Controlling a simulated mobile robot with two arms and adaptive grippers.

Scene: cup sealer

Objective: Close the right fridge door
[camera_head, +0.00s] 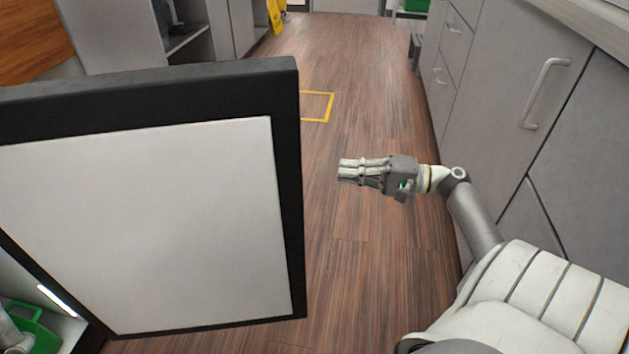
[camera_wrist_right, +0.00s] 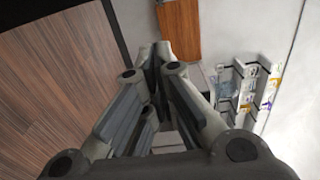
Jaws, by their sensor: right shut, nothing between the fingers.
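The fridge door (camera_head: 160,225) stands open at the left of the head view, with a white inner panel and a black frame. My right gripper (camera_head: 342,170) is to the right of the door's free edge, apart from it, and points left. Its fingers are together and empty; in the right wrist view the fingertips (camera_wrist_right: 157,50) also meet. A dark strip at the upper left of the wrist view may be the door's edge; I cannot tell. My left gripper does not show clearly in the head view.
Grey cabinets (camera_head: 510,90) with handles line the right side, close to my right arm. Wood floor (camera_head: 365,80) runs clear between door and cabinets, with a yellow floor marking (camera_head: 318,106). A green bin (camera_head: 30,325) sits inside the fridge at lower left.

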